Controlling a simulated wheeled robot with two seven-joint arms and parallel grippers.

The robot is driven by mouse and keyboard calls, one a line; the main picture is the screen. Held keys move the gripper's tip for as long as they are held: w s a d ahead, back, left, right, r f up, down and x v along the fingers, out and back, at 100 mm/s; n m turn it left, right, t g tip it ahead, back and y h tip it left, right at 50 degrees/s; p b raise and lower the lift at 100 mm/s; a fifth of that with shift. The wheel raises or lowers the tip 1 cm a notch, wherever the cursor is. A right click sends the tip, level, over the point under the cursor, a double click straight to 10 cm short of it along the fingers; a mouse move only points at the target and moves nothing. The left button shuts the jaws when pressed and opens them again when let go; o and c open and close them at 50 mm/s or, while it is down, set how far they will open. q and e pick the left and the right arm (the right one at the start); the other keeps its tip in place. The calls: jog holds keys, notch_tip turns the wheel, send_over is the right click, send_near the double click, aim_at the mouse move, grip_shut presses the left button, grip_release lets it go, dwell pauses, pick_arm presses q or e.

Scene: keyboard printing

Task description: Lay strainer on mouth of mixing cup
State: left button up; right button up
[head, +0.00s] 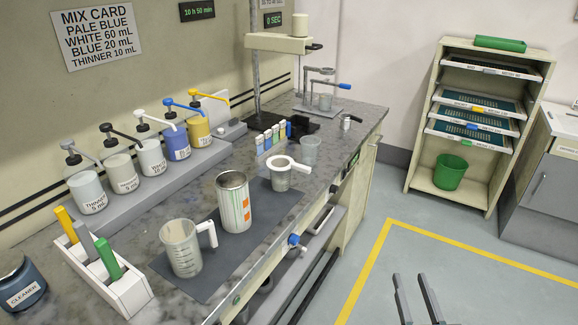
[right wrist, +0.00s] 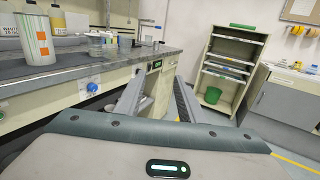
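The white ring-shaped strainer (head: 290,161) lies over the mouth of a small clear cup (head: 281,180) on the dark mat, its handle pointing right. Its rim appears to rest on the cup; the exact contact is too small to tell. Which vessel is the mixing cup is not labelled. A larger clear graduated jug (head: 183,258) with a white handle stands at the mat's near end, its top uncovered. My right gripper (head: 414,283) is open and empty over the floor, right of the bench and away from the strainer; its fingers also show apart in the right wrist view (right wrist: 160,100). My left gripper is not in view.
A metal can (head: 234,207) stands between jug and strainer on the mat (head: 215,281). Another clear cup (head: 310,147) stands behind. Pump bottles (head: 152,157) line the back; a tool holder (head: 118,291) is near left. A shelf rack (head: 450,185) stands right; the floor between is clear.

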jog(key=s+d+f+m+g, duration=0.1)
jog(key=s+f+m+g, duration=0.3)
jog(key=f, duration=1.1)
jog(key=s+d+f+m+g, duration=0.1)
jog(key=s+f+m+g, duration=0.15)
jog(key=f+m, duration=0.85)
jog(key=s+f+m+g, duration=0.1)
jog(key=s+f+g, duration=0.25)
jog(key=f, duration=1.55)
jog(key=s+a+f+m+g, duration=0.1)
jog(key=s+f+m, duration=0.4)
jog(key=s, duration=0.6)
jog(key=s+a+f+m+g, duration=0.1)
jog(key=s+f+m+g, duration=0.2)
jog(key=s+f+m, duration=0.3)
jog(key=s+a+f+m+g+y, duration=0.1)
jog(key=s+f+m+g, duration=0.2)
jog(key=s, duration=1.4)
notch_tip(320, 180, down, 8)
jog(key=m, duration=0.3)
jog(key=shift+r, duration=0.2)
jog(key=shift+c, duration=0.6)
jog(key=shift+w, duration=0.1)
